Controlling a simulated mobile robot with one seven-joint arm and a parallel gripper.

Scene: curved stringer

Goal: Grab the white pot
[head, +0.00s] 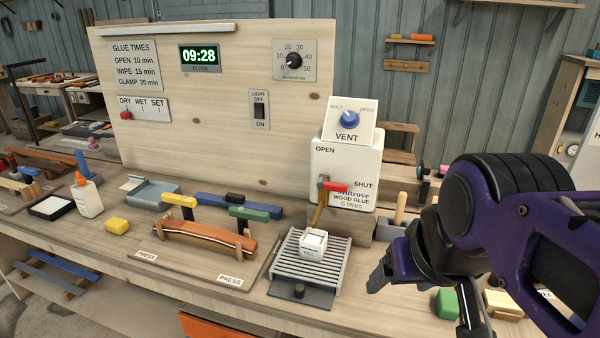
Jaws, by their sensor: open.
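The white pot (313,244) is small and square and has "FILL" on its front. It stands upright on a grey slatted grate (290,268), below the tap of the white wood glue container (345,165). My gripper (424,297) is open and empty, to the right of the pot and apart from it. One fingertip points down beside the bench front; the other is lower right. The pot's inside looks pale, and I cannot tell what it holds.
The tap has a red handle (335,187) near "SHUT". A clamped curved wooden piece (205,238) lies left of the grate. A green block (447,303) sits beneath my gripper.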

